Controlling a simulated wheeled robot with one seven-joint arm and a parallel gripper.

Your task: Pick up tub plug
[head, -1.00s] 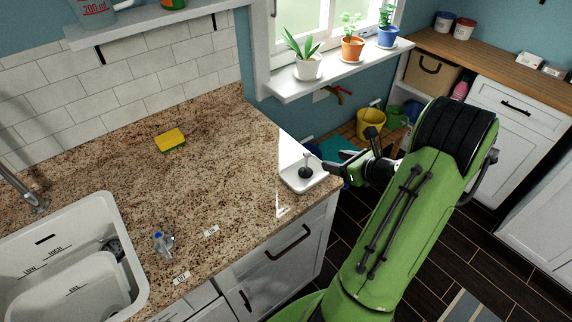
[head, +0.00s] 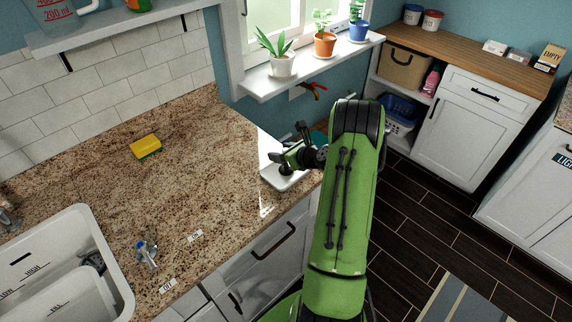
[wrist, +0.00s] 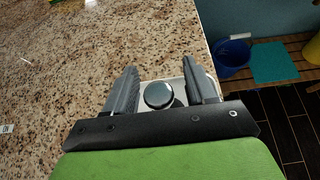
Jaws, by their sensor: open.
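The tub plug (head: 285,171) is dark with a round knob and stands on a small white tray (head: 277,184) at the counter's right corner. In the wrist view, the plug's round top (wrist: 158,95) shows between the two grey fingers. My gripper (head: 287,148) is over the tray and partly hides the plug in the head view. It is open, with one finger on each side of the knob in the wrist view (wrist: 158,72). A gap shows on both sides of the knob. The plug's lower part is mostly hidden.
The speckled counter (head: 180,185) is mostly clear to the left. It holds a yellow sponge (head: 145,146), a small blue-topped fitting (head: 147,254) and a white sink (head: 113,262). Potted plants stand on the windowsill (head: 310,68) behind the gripper. A blue bucket (wrist: 231,57) stands below, beyond the counter edge.

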